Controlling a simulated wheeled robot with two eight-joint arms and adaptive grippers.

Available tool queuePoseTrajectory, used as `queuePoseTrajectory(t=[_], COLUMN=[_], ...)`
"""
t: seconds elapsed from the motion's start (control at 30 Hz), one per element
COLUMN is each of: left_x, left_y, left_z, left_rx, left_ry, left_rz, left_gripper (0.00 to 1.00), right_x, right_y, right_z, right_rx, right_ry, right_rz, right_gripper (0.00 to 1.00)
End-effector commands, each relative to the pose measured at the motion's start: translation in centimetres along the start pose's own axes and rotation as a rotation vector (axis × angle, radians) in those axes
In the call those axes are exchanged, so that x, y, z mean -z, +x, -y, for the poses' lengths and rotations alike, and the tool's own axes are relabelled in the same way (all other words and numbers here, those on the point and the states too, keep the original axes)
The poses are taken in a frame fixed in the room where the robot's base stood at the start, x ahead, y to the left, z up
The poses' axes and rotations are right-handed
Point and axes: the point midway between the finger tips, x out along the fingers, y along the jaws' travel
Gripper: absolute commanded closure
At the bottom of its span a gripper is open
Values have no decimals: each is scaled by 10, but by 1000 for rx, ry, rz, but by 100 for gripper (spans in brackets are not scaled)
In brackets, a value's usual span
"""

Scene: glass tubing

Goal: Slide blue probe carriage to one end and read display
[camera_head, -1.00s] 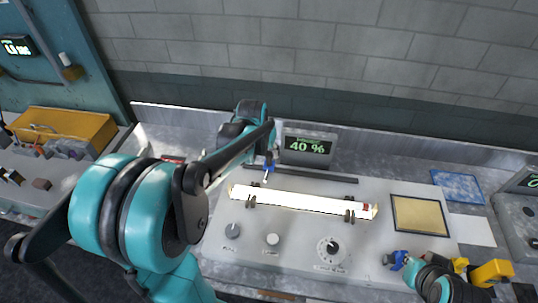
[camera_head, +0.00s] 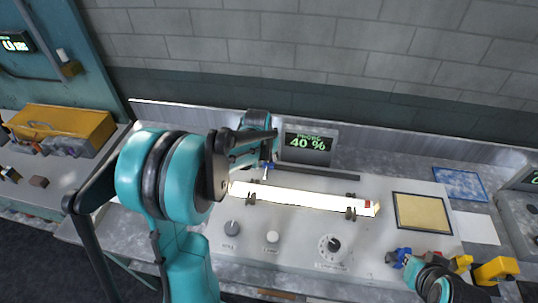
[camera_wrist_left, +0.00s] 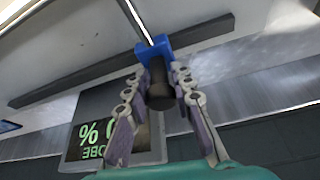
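The blue probe carriage (camera_head: 267,167) is on the dark rail (camera_head: 315,173) behind the glowing tube (camera_head: 300,199), near the tube's left end. In the left wrist view the carriage is a blue block (camera_wrist_left: 153,48) with a dark knob (camera_wrist_left: 160,92) and a thin rod. My left gripper (camera_wrist_left: 160,78) has one finger on each side of the knob, tips close to it; whether they press on it I cannot tell. The display (camera_head: 307,146) reads "PROBE 40 %". My right gripper (camera_head: 420,268) is small and partly cut off at lower right; its fingers are unclear.
Knobs (camera_head: 232,228) and a dial (camera_head: 330,246) are on the panel's front. A framed tan board (camera_head: 422,213) lies at right, with blue (camera_head: 405,256) and yellow (camera_head: 495,270) items in front. A yellow bin (camera_head: 62,130) stands at far left.

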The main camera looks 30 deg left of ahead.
Motion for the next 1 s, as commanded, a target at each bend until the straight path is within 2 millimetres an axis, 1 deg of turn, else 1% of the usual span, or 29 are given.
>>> queuePoseTrajectory(t=[0.37, 0.47, 0.57, 0.67, 0.77, 1.0], left_x=[0, 0, 2, 5, 8, 19], left_y=[0, 0, 1, 2, 4, 9], left_z=[0, -5, -16, -36, -62, -138], left_rx=[0, 0, -1, -2, -2, -2], left_ry=[0, 1, 4, 5, 8, 7], left_rz=[0, 0, 0, 0, 0, 0], left_gripper=[100, 100, 100, 100, 100, 100], right_x=[0, 0, 0, -1, -2, -3], right_y=[0, 0, 1, 1, 2, 4], right_z=[0, 0, 0, 0, 0, 0], right_rx=[0, 0, 0, 0, 0, 0], right_ry=[0, 0, 0, 0, 0, 0], right_rz=[0, 0, 0, 0, 0, 0], right_gripper=[100, 100, 100, 100, 100, 100])
